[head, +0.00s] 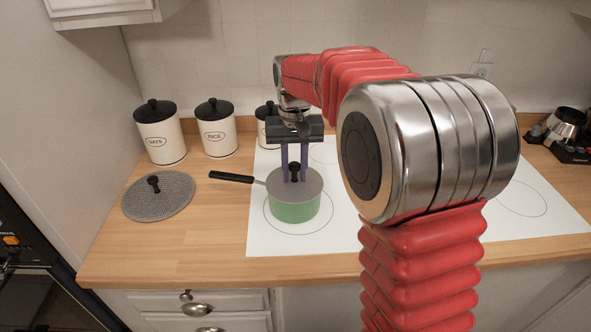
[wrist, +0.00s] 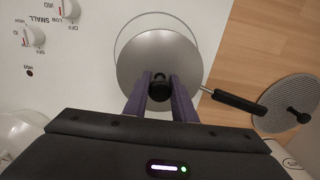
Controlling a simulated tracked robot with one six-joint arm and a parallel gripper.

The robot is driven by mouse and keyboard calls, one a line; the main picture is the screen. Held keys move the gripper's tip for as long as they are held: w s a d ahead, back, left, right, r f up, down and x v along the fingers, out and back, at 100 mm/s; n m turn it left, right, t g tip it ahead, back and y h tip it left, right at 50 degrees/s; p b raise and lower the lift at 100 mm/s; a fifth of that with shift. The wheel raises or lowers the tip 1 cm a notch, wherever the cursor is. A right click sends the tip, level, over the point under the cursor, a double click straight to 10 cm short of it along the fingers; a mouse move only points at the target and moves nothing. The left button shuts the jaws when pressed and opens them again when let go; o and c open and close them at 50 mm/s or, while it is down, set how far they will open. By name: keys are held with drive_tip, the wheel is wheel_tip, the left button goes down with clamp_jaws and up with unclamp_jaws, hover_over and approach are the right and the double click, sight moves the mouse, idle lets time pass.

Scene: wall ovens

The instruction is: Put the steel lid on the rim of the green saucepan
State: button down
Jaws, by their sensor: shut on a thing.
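The green saucepan (head: 295,211) stands on the white cooktop in the head view, its black handle (head: 231,177) pointing left. The steel lid (head: 308,187) lies over the saucepan's top and looks level, covering the opening. It also shows in the wrist view as a grey disc (wrist: 158,55). My gripper (head: 294,178) is above the pan, pointing down, with its purple fingers shut on the lid's black knob (wrist: 159,86). I cannot tell whether the lid's edge touches the rim all the way round.
A grey mesh splatter lid (head: 170,199) with a black knob lies on the wooden counter to the left. Black-lidded canisters (head: 162,137) stand along the back wall. A steel appliance (head: 566,125) sits at the far right. The counter's front left is clear.

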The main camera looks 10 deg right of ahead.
sight(294, 164)
drive_tip(key=c, duration=1.5)
unclamp_jaws()
drive_tip(key=shift+r, duration=0.1)
wheel_tip(294, 164, up, 12)
drive_tip(key=shift+f, duration=0.1)
